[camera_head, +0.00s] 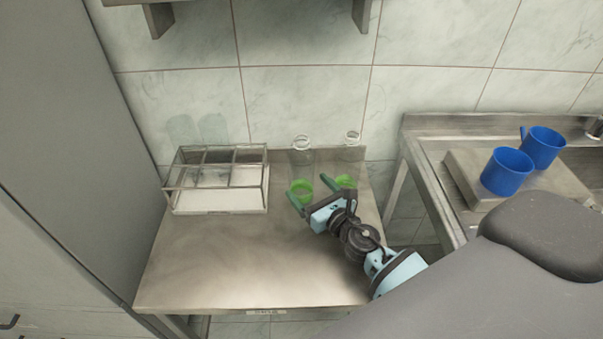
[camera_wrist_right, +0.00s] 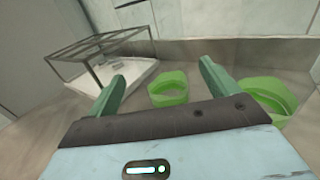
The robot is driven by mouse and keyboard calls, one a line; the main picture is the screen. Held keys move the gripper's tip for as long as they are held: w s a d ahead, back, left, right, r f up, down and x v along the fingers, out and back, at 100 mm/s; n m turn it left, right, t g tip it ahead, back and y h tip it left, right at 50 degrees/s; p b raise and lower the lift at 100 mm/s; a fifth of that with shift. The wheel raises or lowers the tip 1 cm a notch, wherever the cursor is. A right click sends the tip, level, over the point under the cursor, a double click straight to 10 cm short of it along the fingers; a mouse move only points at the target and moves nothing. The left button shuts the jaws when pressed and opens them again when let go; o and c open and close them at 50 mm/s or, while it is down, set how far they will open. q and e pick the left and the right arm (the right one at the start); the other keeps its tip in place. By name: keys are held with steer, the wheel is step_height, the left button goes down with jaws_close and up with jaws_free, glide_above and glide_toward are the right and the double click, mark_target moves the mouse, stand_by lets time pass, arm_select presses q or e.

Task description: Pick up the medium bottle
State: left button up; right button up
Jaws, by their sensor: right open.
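Two clear bottles stand at the back of the steel table (camera_head: 215,265): a left bottle (camera_head: 302,157) and a right bottle (camera_head: 352,155), each with a green part at its base. I cannot tell for sure which one is the medium bottle. My right gripper (camera_head: 312,192) is open, its green fingers pointing towards the left bottle. In the right wrist view, the left bottle's green base (camera_wrist_right: 168,92) shows beyond and between the fingers (camera_wrist_right: 162,72); the right bottle's green base (camera_wrist_right: 270,97) lies outside the right finger. The clear upper parts barely show there. My left gripper is out of view.
A wire-framed rack with a white base (camera_head: 215,202) stands left of the bottles. Blue mugs (camera_head: 506,171) stand on the steel counter to the right. A tiled wall closes off the back. The table's front left is clear.

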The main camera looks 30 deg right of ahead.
mark_target(301, 177)
steer(key=w, duration=0.5)
steer(key=shift+a+r, duration=0.15)
steer(key=c, duration=1.1)
steer(key=shift+o, duration=0.2)
steer(key=shift+r, duration=0.1)
